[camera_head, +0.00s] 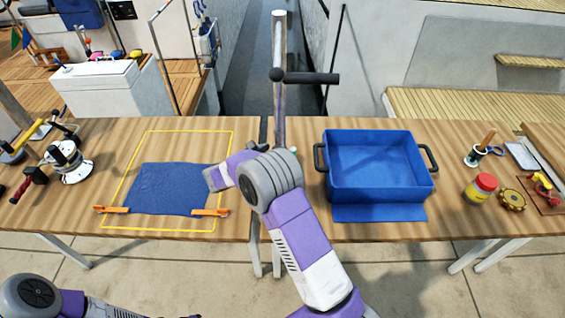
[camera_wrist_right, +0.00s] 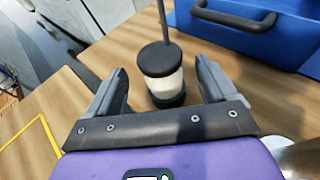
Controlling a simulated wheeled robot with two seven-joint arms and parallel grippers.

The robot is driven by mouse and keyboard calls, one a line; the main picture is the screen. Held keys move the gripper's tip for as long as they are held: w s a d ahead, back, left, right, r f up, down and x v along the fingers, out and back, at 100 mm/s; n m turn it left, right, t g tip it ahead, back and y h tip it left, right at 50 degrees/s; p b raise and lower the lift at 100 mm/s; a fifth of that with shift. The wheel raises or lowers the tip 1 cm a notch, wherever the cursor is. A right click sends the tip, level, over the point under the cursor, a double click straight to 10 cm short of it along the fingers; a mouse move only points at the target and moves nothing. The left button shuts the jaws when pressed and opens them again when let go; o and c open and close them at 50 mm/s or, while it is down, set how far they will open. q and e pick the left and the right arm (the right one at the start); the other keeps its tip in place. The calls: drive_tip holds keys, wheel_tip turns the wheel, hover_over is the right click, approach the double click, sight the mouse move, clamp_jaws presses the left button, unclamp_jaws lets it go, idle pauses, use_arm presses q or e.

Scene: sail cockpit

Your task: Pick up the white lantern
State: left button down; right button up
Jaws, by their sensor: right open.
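The white lantern (camera_wrist_right: 161,88) shows in the right wrist view as an upright white cylinder with a black cap and black base. It stands on the wooden table. My right gripper (camera_wrist_right: 162,88) is open, with one finger on each side of the lantern and visible gaps between. The fingers do not appear to touch it. In the head view my right arm covers the lantern and the fingers. My left arm shows at the lower left of the head view, and its gripper is out of frame.
A blue bin (camera_head: 376,188) with black handles stands right of my right arm. A blue cloth (camera_head: 168,187) lies inside a yellow outline at left. A metal post (camera_head: 279,60) with a black crossbar rises behind. A yellow jar (camera_head: 481,188) stands at right.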

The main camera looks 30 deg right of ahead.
drive_tip(key=b+x, duration=0.1)
drive_tip(key=x, duration=0.4)
drive_tip(key=shift+w+d+f+b, duration=0.1)
drive_tip(key=shift+d+f+b, duration=0.05)
drive_tip(key=shift+d+b, duration=0.15)
drive_tip(key=c, duration=1.2)
